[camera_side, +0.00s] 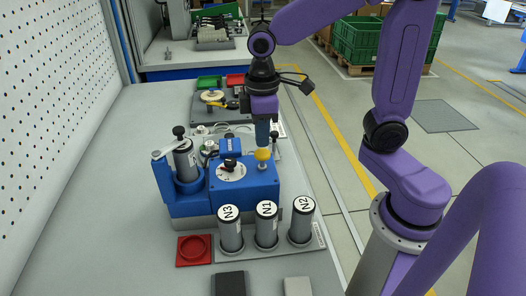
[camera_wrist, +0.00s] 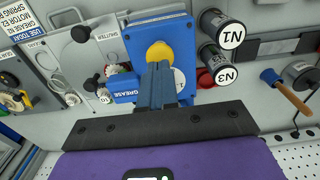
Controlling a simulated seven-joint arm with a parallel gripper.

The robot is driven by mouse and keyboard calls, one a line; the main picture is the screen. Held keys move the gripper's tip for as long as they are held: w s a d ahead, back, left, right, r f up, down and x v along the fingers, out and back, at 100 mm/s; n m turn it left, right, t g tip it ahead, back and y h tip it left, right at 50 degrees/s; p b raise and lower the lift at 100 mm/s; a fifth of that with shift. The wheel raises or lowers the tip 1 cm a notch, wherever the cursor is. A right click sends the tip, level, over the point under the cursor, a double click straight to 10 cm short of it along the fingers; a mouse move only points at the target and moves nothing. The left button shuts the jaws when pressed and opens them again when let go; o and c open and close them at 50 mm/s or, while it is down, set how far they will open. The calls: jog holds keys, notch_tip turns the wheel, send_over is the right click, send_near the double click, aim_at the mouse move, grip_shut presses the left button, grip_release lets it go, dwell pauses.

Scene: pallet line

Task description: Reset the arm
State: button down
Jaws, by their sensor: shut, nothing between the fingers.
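My gripper (camera_side: 262,146) points straight down over the blue machine (camera_side: 248,186) on the grey bench. Its blue fingers are shut with nothing between them. The fingertips are just above or at the yellow knob (camera_side: 262,155) on the machine's top; I cannot tell whether they touch it. In the wrist view the shut fingers (camera_wrist: 160,68) partly cover the yellow knob (camera_wrist: 157,50).
Canisters N3 (camera_side: 230,232), N1 (camera_side: 266,226) and N2 (camera_side: 301,222) stand in front of the machine. A grey canister (camera_side: 185,160) stands in a blue holder at left. A red tray (camera_side: 194,249) lies front left. The bench's left side is clear.

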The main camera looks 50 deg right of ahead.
jog(key=shift+r, duration=1.3)
jog(key=s+d+f+n, duration=0.1)
jog(key=s+f, duration=0.1)
jog(key=s, duration=0.6)
jog(key=s+d+f+n, duration=0.1)
jog(key=s+f+n, duration=0.1)
jog(key=s, duration=0.7)
jog(key=shift+f+n, duration=0.3)
jog(key=shift+f, duration=0.15)
jog(key=shift+w+d, duration=0.1)
